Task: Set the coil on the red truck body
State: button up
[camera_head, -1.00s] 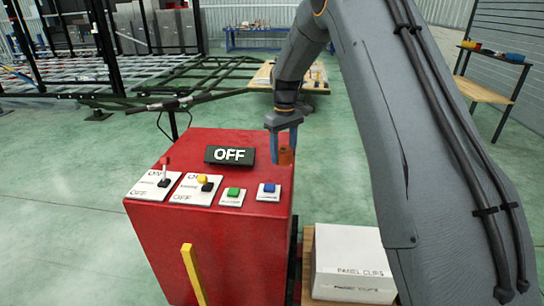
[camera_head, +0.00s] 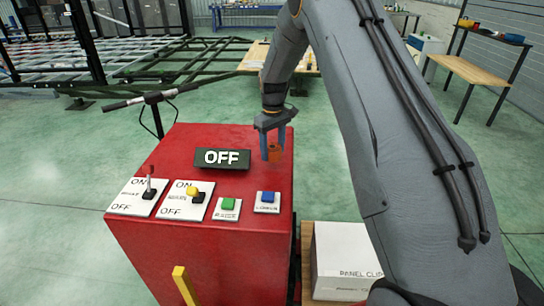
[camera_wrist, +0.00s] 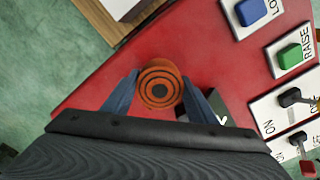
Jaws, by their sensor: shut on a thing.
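The coil (camera_wrist: 160,86) is a copper-orange ring roll with a dark centre, seen end-on in the wrist view. My gripper (camera_wrist: 160,92) is shut on it, one blue finger on each side. In the head view the coil (camera_head: 275,153) shows small between the fingers of my gripper (camera_head: 272,148). It is over the far right part of the red body's top (camera_head: 262,175), right of the black OFF sign (camera_head: 222,158). I cannot tell whether the coil touches the red surface. The red body (camera_wrist: 200,45) also fills much of the wrist view.
The red top carries a red-tipped lever (camera_head: 149,185), a yellow switch (camera_head: 193,190), a green button (camera_head: 228,203) and a blue button (camera_head: 268,197). A white box marked panel clips (camera_head: 345,265) stands at right. Bare red surface lies around the coil.

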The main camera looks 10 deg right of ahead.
aim_at(273, 158)
jog(key=shift+a+f+p, duration=0.1)
jog(key=shift+f+p, duration=0.4)
jog(key=shift+f, duration=1.35)
jog(key=shift+f, duration=0.15)
jog(key=o, duration=1.2)
notch_tip(273, 158, up, 11)
jog(key=b, duration=0.3)
jog(key=shift+s+r+b, duration=0.2)
jog(key=shift+r+b, duration=0.15)
jog(key=shift+r, duration=0.25)
jog(key=s+m, duration=0.1)
jog(key=s, duration=1)
jog(key=s+f+m, duration=0.1)
jog(key=s+m, duration=0.1)
jog(key=s, duration=1)
jog(key=s+m, duration=0.2)
jog(key=s, duration=1)
jog(key=shift+s+f+t, duration=0.15)
jog(key=shift+f+t, duration=0.15)
jog(key=shift+t, duration=0.1)
